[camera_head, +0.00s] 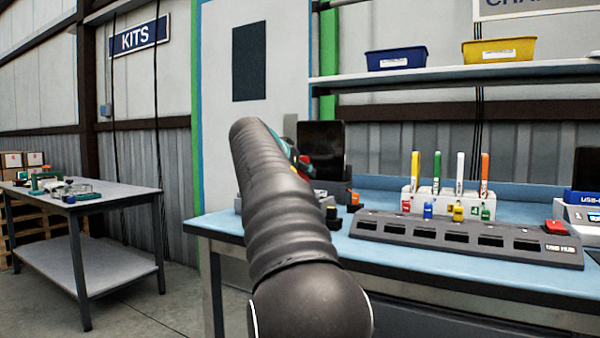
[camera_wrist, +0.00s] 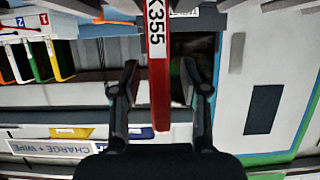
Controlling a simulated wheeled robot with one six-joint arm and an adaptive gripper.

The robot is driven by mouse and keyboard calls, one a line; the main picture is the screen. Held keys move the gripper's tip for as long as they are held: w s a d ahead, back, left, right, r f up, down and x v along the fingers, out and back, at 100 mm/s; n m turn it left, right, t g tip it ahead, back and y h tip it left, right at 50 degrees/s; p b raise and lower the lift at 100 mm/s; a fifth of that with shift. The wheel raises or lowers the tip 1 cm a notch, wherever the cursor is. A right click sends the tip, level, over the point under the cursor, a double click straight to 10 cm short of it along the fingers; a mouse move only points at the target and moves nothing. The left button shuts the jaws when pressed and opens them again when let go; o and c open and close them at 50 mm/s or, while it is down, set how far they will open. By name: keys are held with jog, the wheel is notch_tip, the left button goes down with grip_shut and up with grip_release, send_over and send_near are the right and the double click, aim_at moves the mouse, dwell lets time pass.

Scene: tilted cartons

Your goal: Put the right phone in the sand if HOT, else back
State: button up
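My gripper (camera_wrist: 165,85) shows in the wrist view with its two dark fingers apart. A red bar (camera_wrist: 158,95) with a white label reading "355" stands between them, with gaps on both sides. I cannot tell what the bar is. In the head view my dark arm hides most of the gripper. A dark flat screen-like device (camera_head: 322,150) stands upright on the blue-topped bench just right of the arm. Another dark upright device (camera_head: 588,168) is cut off at the right edge. I cannot tell which is the right phone. No sand and no HOT reading are visible.
A grey USB hub (camera_head: 400,229) with several slots lies on the bench (camera_head: 400,262). Behind it a white holder (camera_head: 447,203) carries several coloured upright sticks. Blue (camera_head: 397,60) and yellow (camera_head: 499,52) bins sit on a shelf. A side table (camera_head: 110,190) stands left.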

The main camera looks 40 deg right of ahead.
jog(key=v, duration=1.2)
jog(key=shift+r, duration=0.1)
notch_tip(320, 180, up, 7)
jog(key=p, duration=0.5)
jog(key=shift+p, duration=0.35)
dwell(0.4)
